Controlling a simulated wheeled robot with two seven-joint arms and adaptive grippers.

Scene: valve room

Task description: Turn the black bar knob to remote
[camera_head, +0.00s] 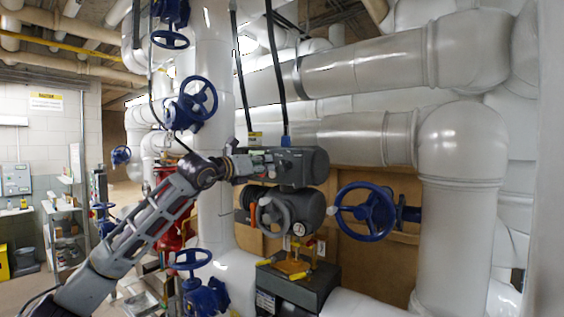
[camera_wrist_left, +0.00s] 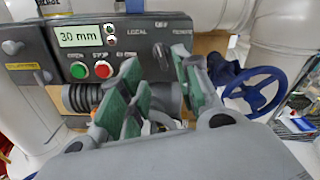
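The black bar knob (camera_wrist_left: 161,56) is on the front panel of a dark grey control box (camera_wrist_left: 118,35). The bar stands close to upright below a short top label, with LOCAL on its left and REMOTE on its right. My left gripper (camera_wrist_left: 163,78) is open in the left wrist view, its green-padded fingers spread below and to either side of the knob. I cannot tell whether a finger touches it. My right gripper is not in view.
A grey handwheel (camera_head: 273,215) is below the box. A blue handwheel (camera_head: 365,211) is to its right. Large pipes (camera_head: 365,65) surround the box.

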